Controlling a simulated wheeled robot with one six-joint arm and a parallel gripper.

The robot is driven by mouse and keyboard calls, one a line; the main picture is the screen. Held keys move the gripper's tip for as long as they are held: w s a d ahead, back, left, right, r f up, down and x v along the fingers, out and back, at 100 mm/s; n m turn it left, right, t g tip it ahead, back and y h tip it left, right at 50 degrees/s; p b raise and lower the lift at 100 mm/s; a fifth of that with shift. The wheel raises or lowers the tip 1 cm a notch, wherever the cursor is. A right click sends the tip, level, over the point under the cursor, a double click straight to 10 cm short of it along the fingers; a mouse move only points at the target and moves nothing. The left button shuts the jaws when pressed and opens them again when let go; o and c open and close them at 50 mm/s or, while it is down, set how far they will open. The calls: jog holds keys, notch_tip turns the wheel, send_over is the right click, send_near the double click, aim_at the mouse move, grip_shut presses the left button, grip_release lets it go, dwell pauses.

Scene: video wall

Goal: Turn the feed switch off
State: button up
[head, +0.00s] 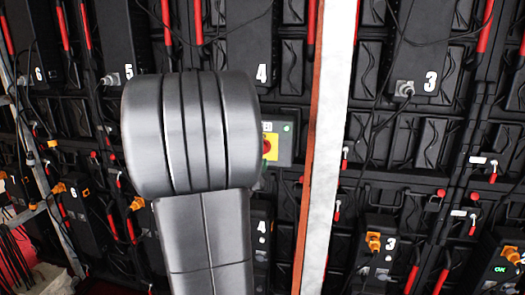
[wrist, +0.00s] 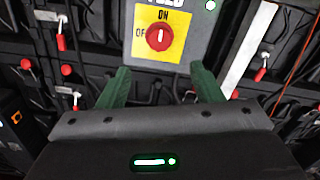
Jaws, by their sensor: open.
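The feed switch is a red round knob (wrist: 159,37) on a yellow plate (wrist: 179,51) marked ON at the top and OFF at the left, set on a grey box (wrist: 197,47). The knob's white mark stands upright, toward ON. In the head view the grey box (head: 285,146) shows only in part, because my arm covers its left side. My gripper (wrist: 161,82) is open, its two green fingers apart and empty, just below the knob in the wrist view and not touching it. In the head view the fingers are mostly hidden behind my arm.
A white and orange upright post (head: 327,140) stands just right of the switch box. Black wall panels with numbered units (head: 415,60), loose cables and red handles (head: 474,222) surround it. A green light (wrist: 210,5) glows on the box, upper right of the knob.

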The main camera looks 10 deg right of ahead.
jog(key=p+x, duration=0.3)
jog(key=x, duration=0.9)
jog(key=shift+w, duration=0.2)
jog(key=c, duration=1)
